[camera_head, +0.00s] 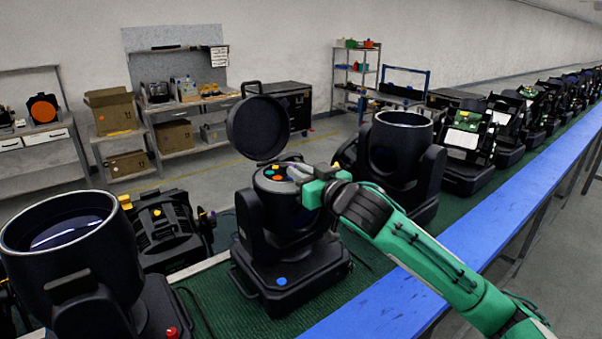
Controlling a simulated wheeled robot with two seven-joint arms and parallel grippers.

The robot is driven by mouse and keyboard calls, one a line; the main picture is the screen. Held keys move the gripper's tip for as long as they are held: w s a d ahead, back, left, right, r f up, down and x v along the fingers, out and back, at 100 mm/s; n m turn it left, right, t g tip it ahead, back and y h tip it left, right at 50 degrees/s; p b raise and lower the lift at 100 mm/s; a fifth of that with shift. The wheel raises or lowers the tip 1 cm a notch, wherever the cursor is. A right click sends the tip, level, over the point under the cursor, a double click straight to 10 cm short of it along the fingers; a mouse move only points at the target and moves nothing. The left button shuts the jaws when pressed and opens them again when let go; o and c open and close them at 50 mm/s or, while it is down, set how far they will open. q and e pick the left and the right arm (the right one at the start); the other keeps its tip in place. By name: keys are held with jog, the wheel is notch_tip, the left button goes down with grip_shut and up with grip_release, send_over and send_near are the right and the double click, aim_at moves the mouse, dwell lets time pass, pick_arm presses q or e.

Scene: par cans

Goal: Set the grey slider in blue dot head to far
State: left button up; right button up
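The blue dot head (285,245) stands on the green belt at the centre, with a blue dot (282,281) on the front of its base. Its round black lid (258,127) stands open above it. Inside its open top are small coloured parts, among them orange ones and a green one (277,178). My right gripper (292,172) reaches in from the right, with its grey fingertips at the right side of this open top. The fingers are too small to tell their gap or whether they touch anything. I cannot make out the grey slider. My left gripper is out of view.
A larger head with a red dot (172,332) stands at the left front. Another black head (398,150) stands behind my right arm, and several more line the green belt (225,300) into the distance. A blue rail (500,215) runs along its right edge.

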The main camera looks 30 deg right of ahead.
grip_shut()
jog(key=shift+w+d, duration=0.1)
jog(key=shift+d, duration=1.1)
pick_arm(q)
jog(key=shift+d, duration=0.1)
pick_arm(e)
jog(key=o, duration=0.6)
grip_release()
jog(key=shift+d, duration=0.1)
jog(key=shift+o, duration=0.2)
